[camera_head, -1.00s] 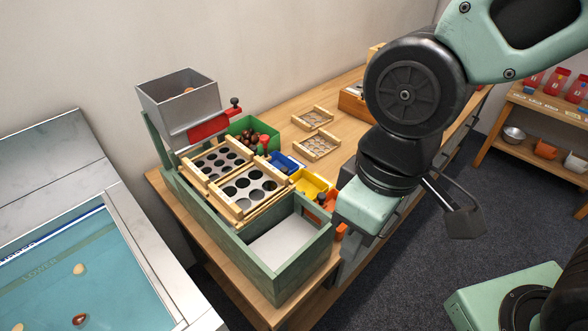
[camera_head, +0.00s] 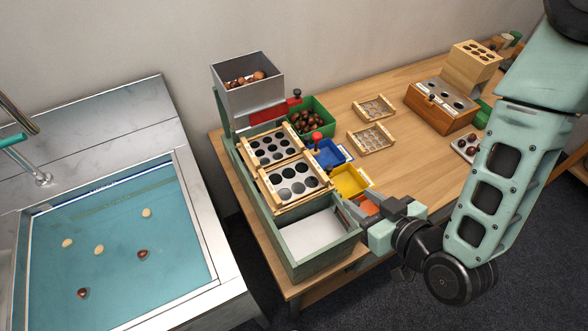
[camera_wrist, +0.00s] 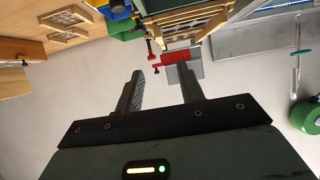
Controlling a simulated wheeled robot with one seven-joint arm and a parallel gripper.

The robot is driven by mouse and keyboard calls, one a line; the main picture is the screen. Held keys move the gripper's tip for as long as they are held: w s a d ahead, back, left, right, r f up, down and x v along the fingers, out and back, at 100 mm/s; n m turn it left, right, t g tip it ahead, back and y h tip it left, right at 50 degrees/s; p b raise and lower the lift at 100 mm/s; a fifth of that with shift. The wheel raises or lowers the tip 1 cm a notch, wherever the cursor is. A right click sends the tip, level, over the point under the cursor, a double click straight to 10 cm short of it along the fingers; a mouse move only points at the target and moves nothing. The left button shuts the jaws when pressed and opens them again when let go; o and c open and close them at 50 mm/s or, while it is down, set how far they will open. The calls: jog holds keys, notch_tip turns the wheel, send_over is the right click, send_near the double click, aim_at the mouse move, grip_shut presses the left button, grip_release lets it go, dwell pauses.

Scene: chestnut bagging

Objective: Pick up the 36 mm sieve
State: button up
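Two wooden-framed sieves lie on a green sorting frame (camera_head: 304,262). The nearer sieve (camera_head: 294,181) has larger round holes than the one behind it (camera_head: 272,147). Two more sieves, with finer openings, lie on the table: one farther (camera_head: 374,108), one nearer (camera_head: 371,138). I cannot read a size on any of them. My gripper (camera_head: 366,205) is just right of the frame's front tray, apart from the sieves. In the wrist view my gripper (camera_wrist: 162,88) is open with nothing between its fingers. The edges of the framed sieves (camera_wrist: 190,22) show at the top there.
A grey hopper (camera_head: 248,99) with chestnuts stands behind the frame. Green (camera_head: 312,118), blue (camera_head: 329,155) and yellow (camera_head: 350,181) bins line its right side. A water basin (camera_head: 120,240) is at left. A wooden block (camera_head: 440,107) stands farther right. Table around the loose sieves is clear.

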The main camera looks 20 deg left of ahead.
jog(key=b, duration=0.7)
send_near(316, 165)
jog(key=x, duration=0.2)
jog(key=shift+t, duration=0.3)
jog(key=shift+f+p+x, duration=0.2)
jog(key=shift+p+x, duration=0.9)
jog(key=shift+x, duration=2.2)
jog(key=shift+s, duration=0.15)
grip_shut()
